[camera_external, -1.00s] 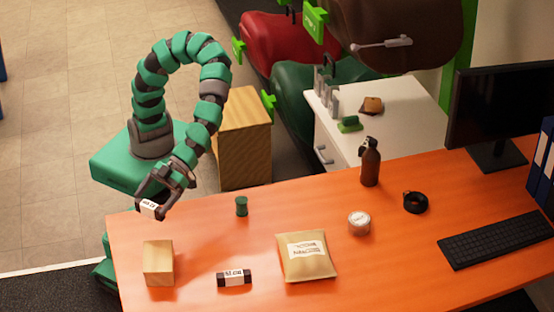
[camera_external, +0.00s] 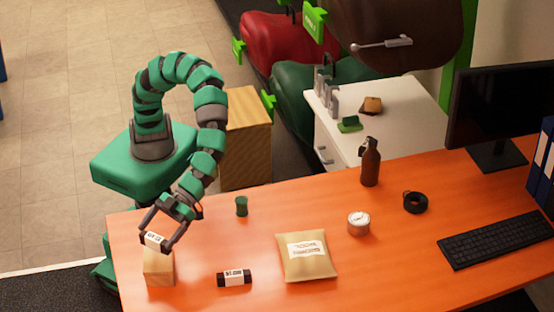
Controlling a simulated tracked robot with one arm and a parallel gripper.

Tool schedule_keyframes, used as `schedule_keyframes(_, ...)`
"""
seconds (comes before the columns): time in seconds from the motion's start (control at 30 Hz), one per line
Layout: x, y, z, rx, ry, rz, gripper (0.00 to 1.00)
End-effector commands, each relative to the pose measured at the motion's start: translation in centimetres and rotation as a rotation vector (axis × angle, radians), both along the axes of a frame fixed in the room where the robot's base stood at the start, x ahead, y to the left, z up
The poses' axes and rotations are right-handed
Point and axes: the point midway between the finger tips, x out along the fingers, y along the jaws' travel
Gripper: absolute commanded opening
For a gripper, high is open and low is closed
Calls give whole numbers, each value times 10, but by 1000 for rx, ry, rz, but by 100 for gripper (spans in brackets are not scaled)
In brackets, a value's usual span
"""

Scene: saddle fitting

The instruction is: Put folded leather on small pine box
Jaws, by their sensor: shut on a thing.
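The small pine box (camera_external: 159,269) is a pale wooden block at the left end of the orange desk. My gripper (camera_external: 158,242) is over its top and shut on a small dark piece with a white printed label, which I take to be the folded leather (camera_external: 154,241). The fingers hide the ends of the piece. It is at the box's top edge in the picture; I cannot tell whether it touches the box. A similar dark, white-labelled roll (camera_external: 234,278) lies on the desk to the right of the box.
On the orange desk (camera_external: 400,270) are a green spool (camera_external: 241,206), a tan packet (camera_external: 306,256), a round tin (camera_external: 358,223), a brown bottle (camera_external: 370,163), black tape (camera_external: 415,203) and a keyboard (camera_external: 498,239). Free desk surface lies between the box and the spool.

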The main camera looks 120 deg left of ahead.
Motion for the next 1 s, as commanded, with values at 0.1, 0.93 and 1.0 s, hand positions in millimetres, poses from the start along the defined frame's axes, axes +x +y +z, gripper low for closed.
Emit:
schedule_keyframes(0.1,-1,1,-20,2,3,0,66)
schedule_keyframes(0.93,-1,1,-35,1,1,0,100)
schedule_keyframes(1.0,-1,1,-34,1,2,-1,100)
